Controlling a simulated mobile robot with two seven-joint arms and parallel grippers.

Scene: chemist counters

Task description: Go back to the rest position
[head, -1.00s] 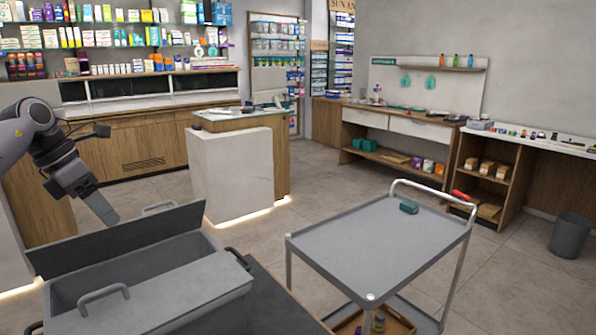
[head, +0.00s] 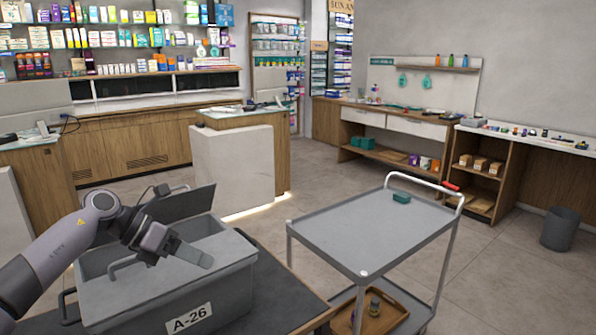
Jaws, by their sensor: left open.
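My left gripper (head: 192,256) shows in the head view at the end of the arm that comes in from the left. It is over the grey box labelled A-26 (head: 245,262), open, with nothing seen between its fingers. The box stands on a dark table, its grey lid (head: 182,203) partly raised at the back. A grey handle (head: 123,266) shows at its left side. My right gripper is not in view.
A white counter (head: 232,165) stands behind. Open floor lies between cart and shelves.

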